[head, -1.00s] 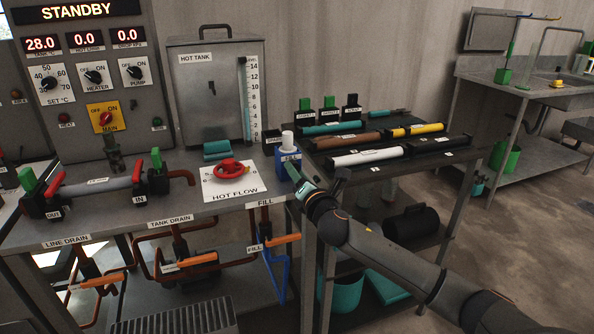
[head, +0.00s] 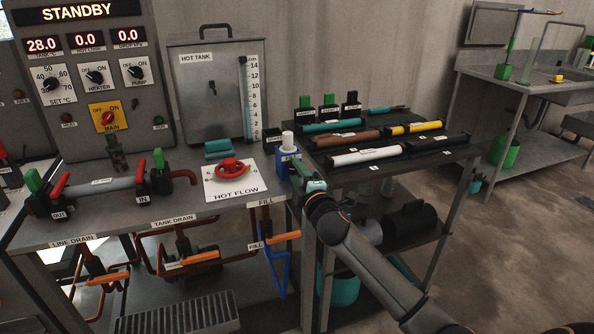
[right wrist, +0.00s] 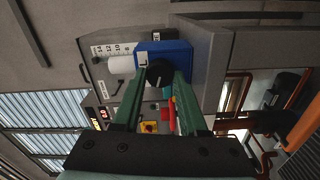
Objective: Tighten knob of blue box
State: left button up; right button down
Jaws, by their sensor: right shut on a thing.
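The blue box (head: 284,164) stands at the right edge of the steel bench, with a white cylinder (head: 288,139) on top and a label on it. In the right wrist view the blue box (right wrist: 178,50) appears turned on its side, with a round black knob (right wrist: 158,74) on its face. My right gripper (head: 298,172) reaches the box from the front. In the wrist view its two green fingers (right wrist: 163,84) lie on either side of the knob and are shut on it. In the head view the gripper hides the knob. My left gripper is not in view.
A red valve wheel (head: 231,167) on the white HOT FLOW plate sits left of the box. A dark rack (head: 372,165) with several coloured tubes stands close on the right. The hot tank (head: 208,90) stands behind. Orange-handled pipes run below the bench.

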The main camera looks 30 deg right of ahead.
jog(key=m+p, duration=0.1)
jog(key=m, duration=0.2)
jog(key=shift+m, duration=0.4)
jog(key=shift+m+p, duration=0.55)
jog(key=shift+m, duration=0.45)
jog(key=shift+m+p, duration=0.4)
jog(key=shift+m, duration=0.4)
jog(key=shift+r+m+p, duration=0.1)
jog(key=shift+m+p, duration=0.4)
jog(key=shift+m, duration=0.5)
jog(key=shift+m+p, duration=0.65)
jog(key=shift+m, duration=0.55)
jog(key=shift+m+p, duration=0.45)
jog(key=shift+m, duration=0.45)
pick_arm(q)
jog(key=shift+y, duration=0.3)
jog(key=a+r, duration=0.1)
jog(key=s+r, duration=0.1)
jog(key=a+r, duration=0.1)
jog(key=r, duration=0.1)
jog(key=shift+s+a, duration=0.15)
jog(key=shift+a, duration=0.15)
pick_arm(e)
jog(key=shift+m, duration=0.3)
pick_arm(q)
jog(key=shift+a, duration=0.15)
pick_arm(e)
jog(key=shift+m, duration=0.3)
